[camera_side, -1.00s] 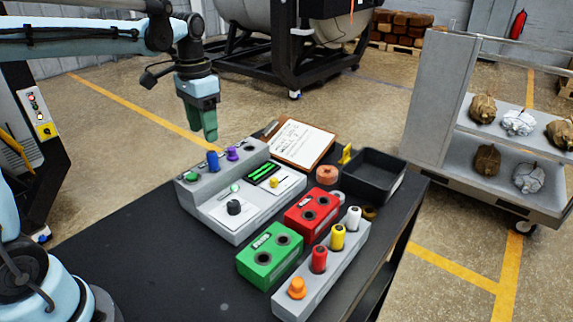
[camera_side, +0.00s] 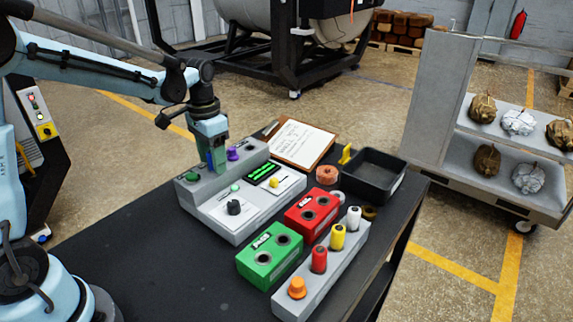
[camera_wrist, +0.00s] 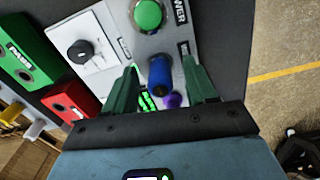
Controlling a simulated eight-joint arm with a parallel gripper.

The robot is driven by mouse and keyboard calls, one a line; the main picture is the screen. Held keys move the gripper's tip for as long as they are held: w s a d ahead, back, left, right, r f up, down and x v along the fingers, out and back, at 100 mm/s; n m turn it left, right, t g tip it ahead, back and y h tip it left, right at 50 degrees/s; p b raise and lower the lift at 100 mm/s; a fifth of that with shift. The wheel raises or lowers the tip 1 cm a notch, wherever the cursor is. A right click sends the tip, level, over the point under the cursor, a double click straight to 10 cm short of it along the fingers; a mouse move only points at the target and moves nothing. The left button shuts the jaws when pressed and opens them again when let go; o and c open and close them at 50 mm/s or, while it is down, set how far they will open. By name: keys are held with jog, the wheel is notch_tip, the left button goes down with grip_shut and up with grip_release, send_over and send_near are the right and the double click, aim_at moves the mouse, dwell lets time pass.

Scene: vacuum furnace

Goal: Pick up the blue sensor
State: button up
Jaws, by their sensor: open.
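The blue sensor (camera_wrist: 159,76) stands in the grey control panel (camera_wrist: 150,45), beside a purple knob (camera_wrist: 173,100). In the wrist view it lies between the two green fingers of my gripper (camera_wrist: 165,85), with gaps visible on both sides. In the side view my gripper (camera_side: 217,160) is down at the back of the grey panel (camera_side: 232,215), its fingers around the blue sensor (camera_side: 210,160), which is mostly hidden. The purple knob (camera_side: 232,153) is just right of the fingers. My gripper is open.
A green box (camera_side: 268,255), a red box (camera_side: 312,212) and a grey rack (camera_side: 322,265) with coloured plugs stand on the black table (camera_side: 150,265). A clipboard (camera_side: 300,143) and black tray (camera_side: 375,170) lie behind. The table's front left is clear.

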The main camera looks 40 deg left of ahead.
grip_shut()
jog(key=shift+r, duration=0.15)
